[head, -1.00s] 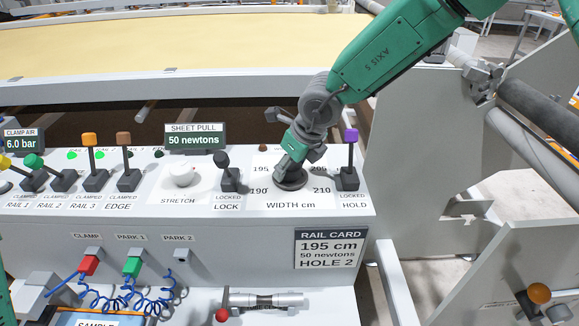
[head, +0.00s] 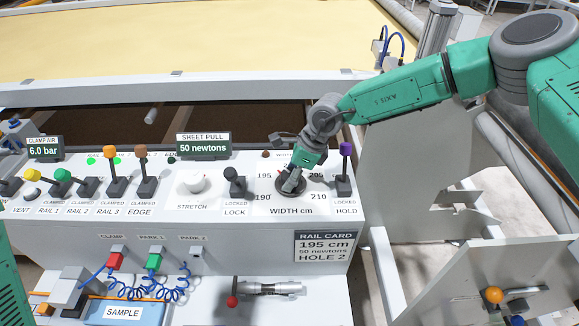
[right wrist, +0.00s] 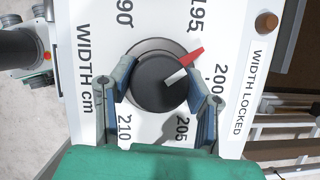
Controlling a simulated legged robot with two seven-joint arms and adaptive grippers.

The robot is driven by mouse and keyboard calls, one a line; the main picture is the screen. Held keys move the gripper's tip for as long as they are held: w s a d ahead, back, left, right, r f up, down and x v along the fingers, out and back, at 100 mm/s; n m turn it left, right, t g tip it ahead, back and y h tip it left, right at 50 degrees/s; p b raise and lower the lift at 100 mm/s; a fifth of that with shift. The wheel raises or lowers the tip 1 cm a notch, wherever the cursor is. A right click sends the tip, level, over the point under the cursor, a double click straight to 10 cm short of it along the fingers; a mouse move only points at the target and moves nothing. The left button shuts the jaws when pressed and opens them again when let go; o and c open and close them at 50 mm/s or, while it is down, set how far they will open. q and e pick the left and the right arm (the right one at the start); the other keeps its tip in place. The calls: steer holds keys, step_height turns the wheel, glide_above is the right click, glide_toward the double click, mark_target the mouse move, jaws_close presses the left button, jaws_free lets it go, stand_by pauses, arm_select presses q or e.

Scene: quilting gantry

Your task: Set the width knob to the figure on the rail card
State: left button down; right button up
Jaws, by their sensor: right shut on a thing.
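The width knob (head: 290,187) is a dark round dial on the console's right part. My right gripper (head: 292,178) is shut on it from above, and its fingers hide part of the knob. In the right wrist view the knob (right wrist: 158,84) sits between both finger pads. Its red-tipped pointer (right wrist: 192,56) lies between 195 and 200, roughly midway. The rail card (head: 326,246) on the console front reads 195 cm, 50 newtons, HOLE 2. My left gripper is not in view.
The black lock lever (head: 235,183) stands left of the knob and the purple-topped hold lever (head: 344,170) stands close on its right. A width locked lamp (right wrist: 267,22) looks dull orange. The stretch knob (head: 193,183) is further left. A metal cylinder tool (head: 268,288) lies below.

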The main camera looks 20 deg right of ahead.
steer(key=shift+w+d+f+n+g+b, duration=0.1)
steer(key=shift+n+g+b, duration=0.1)
steer(key=shift+n+b, duration=0.25)
steer(key=shift+f+n+g+b, duration=0.1)
steer(key=shift+n+g+b, duration=0.1)
steer(key=shift+n, duration=0.45)
steer(key=shift+r+n+g+b, duration=0.15)
steer(key=shift+n+g+b, duration=0.35)
steer(key=shift+n, duration=0.5)
steer(key=o, duration=1.2)
steer(key=shift+c, duration=0.2)
steer(key=shift+d+r+y, duration=0.2)
steer(key=shift+r+y, duration=0.1)
steer(key=shift+r, duration=0.05)
steer(key=v, duration=1.1)
